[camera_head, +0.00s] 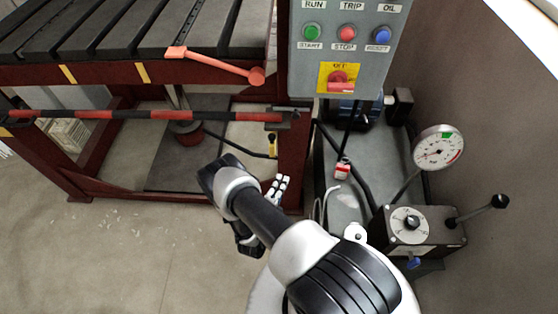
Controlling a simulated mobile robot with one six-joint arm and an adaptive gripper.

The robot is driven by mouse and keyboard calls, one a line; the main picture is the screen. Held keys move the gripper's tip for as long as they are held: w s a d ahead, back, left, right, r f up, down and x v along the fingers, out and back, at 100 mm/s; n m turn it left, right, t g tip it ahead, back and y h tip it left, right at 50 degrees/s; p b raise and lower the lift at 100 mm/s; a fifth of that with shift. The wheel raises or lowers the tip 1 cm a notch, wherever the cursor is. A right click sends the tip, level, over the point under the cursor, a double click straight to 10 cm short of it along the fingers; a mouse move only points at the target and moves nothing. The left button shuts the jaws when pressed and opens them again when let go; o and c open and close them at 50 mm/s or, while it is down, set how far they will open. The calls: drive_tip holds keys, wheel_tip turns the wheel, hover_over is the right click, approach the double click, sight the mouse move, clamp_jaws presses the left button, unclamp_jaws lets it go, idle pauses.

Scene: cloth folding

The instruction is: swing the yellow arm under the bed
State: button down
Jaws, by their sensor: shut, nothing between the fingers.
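The yellow arm shows as a short upright yellow grip (272,147) with a dark top, at the end of a thin black rod under the machine bed (150,28). It stands beside the dark red right leg of the frame. My gripper (284,181) is in front of that leg, below and slightly right of the yellow grip in the picture. Its fingers are shut and empty, apart from the grip.
A red-and-black striped bar (150,115) crosses the front below the bed. An orange lever (215,64) sticks out at the bed's edge. A grey control box (345,45) hangs at upper right. A dial gauge (438,147) and a knob box (418,228) stand right. Floor at left is clear.

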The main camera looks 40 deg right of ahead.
drive_tip(key=w+d+b, duration=0.4)
drive_tip(key=w+d, duration=0.1)
drive_tip(key=w, duration=0.3)
idle(0.4)
idle(0.4)
